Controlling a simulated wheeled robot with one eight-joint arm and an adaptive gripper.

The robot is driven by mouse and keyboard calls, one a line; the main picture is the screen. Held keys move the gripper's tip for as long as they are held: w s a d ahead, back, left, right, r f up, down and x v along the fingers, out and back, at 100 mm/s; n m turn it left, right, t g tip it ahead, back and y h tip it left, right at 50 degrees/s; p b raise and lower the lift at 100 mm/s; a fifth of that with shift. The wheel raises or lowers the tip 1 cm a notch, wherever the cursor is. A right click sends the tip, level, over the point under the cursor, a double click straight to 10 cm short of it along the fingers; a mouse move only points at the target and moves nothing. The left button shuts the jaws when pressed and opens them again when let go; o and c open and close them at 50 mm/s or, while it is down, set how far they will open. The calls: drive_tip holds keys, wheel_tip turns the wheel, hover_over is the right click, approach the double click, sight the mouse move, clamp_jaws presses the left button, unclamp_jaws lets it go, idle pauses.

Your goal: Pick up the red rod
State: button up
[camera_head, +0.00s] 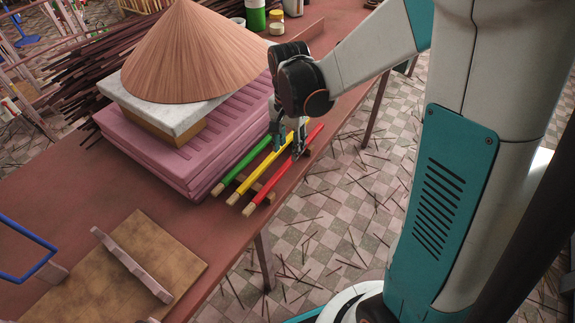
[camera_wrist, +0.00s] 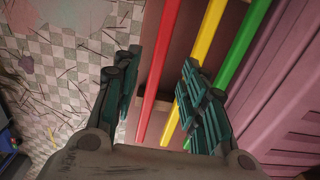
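The red rod (camera_head: 270,188) lies at the right edge of the table, the rightmost of three parallel rods, with a pale tip at its near end. The yellow rod (camera_head: 252,184) lies beside it, then the green rod (camera_head: 236,174). My gripper (camera_head: 287,146) is open over the far part of the rods. In the wrist view my gripper (camera_wrist: 161,72) has the red rod (camera_wrist: 158,75) between its fingers without visible contact. The right finger partly covers the yellow rod (camera_wrist: 205,35); the green rod (camera_wrist: 245,45) is beyond it. Finger height relative to the red rod is unclear.
A pink ridged stack (camera_head: 150,155) with a white slab (camera_head: 150,112) and a brown cone (camera_head: 195,55) stands close left of the rods. A wooden board (camera_head: 125,265) lies nearer. A dark cross-support (camera_head: 262,190) lies under the rods.

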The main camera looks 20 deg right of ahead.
sight(288, 162)
drive_tip(key=shift+a+f+b, duration=0.15)
drive_tip(key=shift+f+b, duration=1.25)
drive_tip(key=shift+f, duration=1.55)
drive_tip(key=shift+s+r, duration=0.1)
drive_tip(key=shift+c, duration=0.5)
clamp_jaws()
